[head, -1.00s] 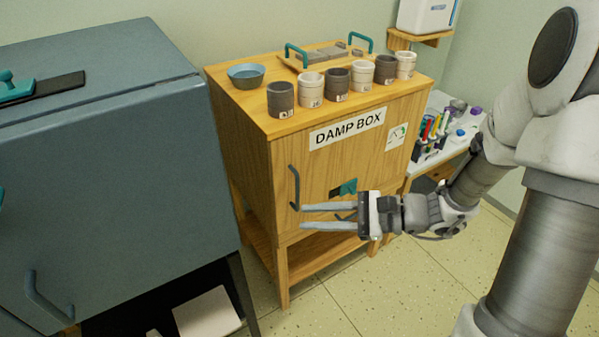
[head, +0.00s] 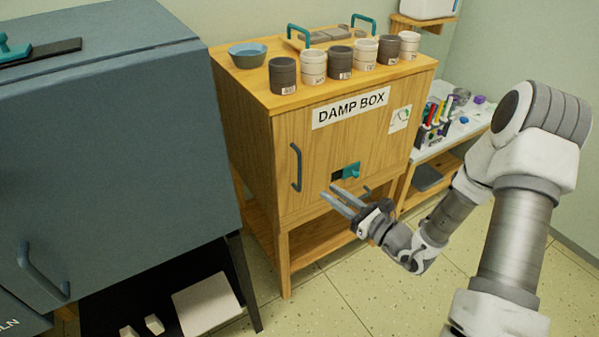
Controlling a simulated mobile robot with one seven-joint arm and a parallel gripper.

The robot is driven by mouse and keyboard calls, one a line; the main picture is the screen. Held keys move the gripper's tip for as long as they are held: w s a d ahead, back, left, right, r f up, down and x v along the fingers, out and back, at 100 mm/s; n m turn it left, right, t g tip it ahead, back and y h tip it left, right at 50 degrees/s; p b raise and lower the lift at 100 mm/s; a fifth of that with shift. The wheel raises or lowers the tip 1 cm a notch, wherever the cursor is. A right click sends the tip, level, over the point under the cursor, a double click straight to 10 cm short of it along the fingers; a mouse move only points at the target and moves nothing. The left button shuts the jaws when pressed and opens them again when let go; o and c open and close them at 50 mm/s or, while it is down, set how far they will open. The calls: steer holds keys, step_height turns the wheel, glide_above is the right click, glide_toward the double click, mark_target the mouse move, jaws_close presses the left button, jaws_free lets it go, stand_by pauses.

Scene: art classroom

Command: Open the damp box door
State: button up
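The damp box (head: 250,140) is a wooden cabinet on legs with a "DAMP BOX" sign (head: 350,107) on its front. Its door (head: 318,150) looks shut. A blue-grey vertical handle (head: 296,167) is at the door's left side. A teal latch piece (head: 350,171) with a dark patch beside it sits lower, right of the handle. My gripper (head: 326,188) is in front of the door's lower part, right of and below the handle, pointing up and left. Its two fingers are apart with nothing between them. It appears clear of the handle and latch.
Several grey and white pots (head: 313,66), a blue bowl (head: 247,54) and a tray with teal handles (head: 340,36) stand on top of the box. A large blue-grey cabinet (head: 110,130) stands close on the left. A shelf with art supplies (head: 440,125) is at the right. Floor shows in front.

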steer(key=b, duration=0.2)
glide_above(299, 188)
steer(key=shift+w, duration=0.35)
jaws_close()
stand_by(1.2)
